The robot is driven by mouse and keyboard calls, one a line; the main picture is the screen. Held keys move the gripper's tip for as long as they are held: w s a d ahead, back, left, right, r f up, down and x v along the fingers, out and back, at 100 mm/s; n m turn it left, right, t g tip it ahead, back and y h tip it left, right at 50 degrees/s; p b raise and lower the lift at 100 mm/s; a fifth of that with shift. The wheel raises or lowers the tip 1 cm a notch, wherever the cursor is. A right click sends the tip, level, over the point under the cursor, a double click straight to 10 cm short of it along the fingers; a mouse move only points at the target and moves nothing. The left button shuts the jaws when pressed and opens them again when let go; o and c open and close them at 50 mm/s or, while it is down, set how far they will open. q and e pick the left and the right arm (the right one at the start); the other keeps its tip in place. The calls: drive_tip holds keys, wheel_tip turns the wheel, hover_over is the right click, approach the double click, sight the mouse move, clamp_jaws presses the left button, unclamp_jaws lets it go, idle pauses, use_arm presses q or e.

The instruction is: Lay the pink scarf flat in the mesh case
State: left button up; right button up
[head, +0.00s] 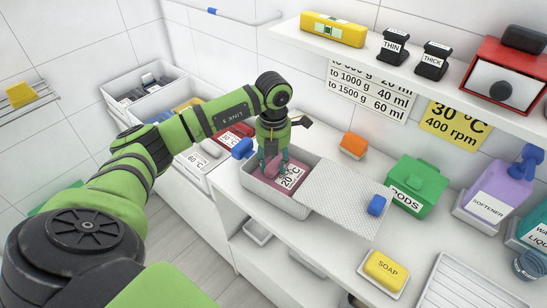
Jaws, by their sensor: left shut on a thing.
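The mesh case (301,211) is a pale open box near the front edge of the white counter. A white perforated panel (345,196) with a blue block on it reaches right from the case over the counter. My left gripper (272,163) points down into the case from above. It is shut on the pink scarf (271,172), which shows between the fingers. A pink surface with a white "20 °C" label lies inside the case beside the fingers, apparently part of the scarf. The gripper and case walls hide the rest. My right gripper is not in view.
On the counter are an orange block (353,145), a green pods box (417,187), a purple softener bottle (493,193) and yellow soap (386,270). Grey-white bins (137,84) stand at left. A shelf (420,80) overhangs at upper right.

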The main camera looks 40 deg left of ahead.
sight(273, 160)
use_arm(q)
drive_tip(key=shift+f, duration=0.1)
drive_tip(key=o, duration=0.8)
drive_tip(key=shift+f, duration=0.1)
drive_tip(key=o, duration=0.4)
drive_tip(key=shift+c, duration=0.2)
drive_tip(key=shift+r, duration=0.4)
wheel_tip(273, 160, up, 12)
drive_tip(key=b, duration=0.2)
drive_tip(key=shift+f, duration=0.15)
